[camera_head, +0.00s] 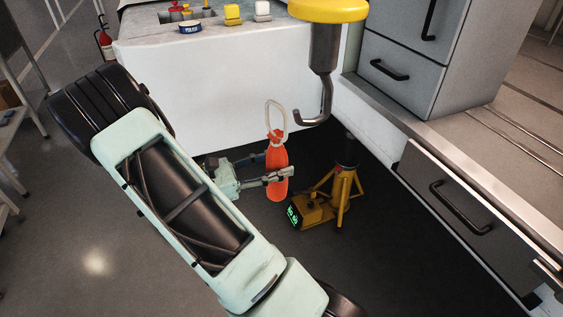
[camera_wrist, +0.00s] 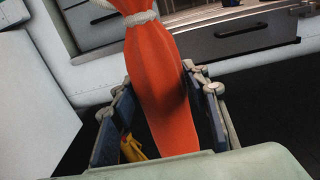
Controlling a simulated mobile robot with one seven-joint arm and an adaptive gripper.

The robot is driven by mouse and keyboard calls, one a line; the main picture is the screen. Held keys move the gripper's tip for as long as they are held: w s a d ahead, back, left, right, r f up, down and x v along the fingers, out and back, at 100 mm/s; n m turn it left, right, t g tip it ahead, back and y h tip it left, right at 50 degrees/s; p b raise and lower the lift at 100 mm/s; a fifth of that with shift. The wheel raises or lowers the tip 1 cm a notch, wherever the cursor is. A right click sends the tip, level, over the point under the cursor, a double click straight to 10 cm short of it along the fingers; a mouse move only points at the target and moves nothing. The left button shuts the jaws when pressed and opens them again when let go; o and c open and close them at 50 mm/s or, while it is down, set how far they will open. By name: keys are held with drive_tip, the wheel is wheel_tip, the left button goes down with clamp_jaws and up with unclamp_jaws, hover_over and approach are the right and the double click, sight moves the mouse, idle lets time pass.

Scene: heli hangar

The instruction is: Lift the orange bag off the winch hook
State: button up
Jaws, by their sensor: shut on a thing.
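The orange bag (camera_head: 277,172) hangs upright in my gripper (camera_head: 275,168), with a pale rope loop (camera_head: 275,114) standing up from its tied neck. In the wrist view the orange bag (camera_wrist: 160,80) sits between the two finger pads of my gripper (camera_wrist: 160,120). The winch hook (camera_head: 318,113) hangs from a yellow housing to the right of the loop. In the head view the loop appears beside the hook, with a gap between them. The hook does not show in the wrist view.
A yellow jack stand (camera_head: 340,190) and a yellow device with a green display (camera_head: 295,214) stand on the dark mat below. A white-sided bench (camera_head: 200,90) with small items is behind. Grey drawers (camera_head: 400,70) and a drawer front (camera_head: 455,200) bound the right.

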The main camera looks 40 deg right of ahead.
drive_tip(key=shift+v, duration=1)
drive_tip(key=shift+r, duration=0.1)
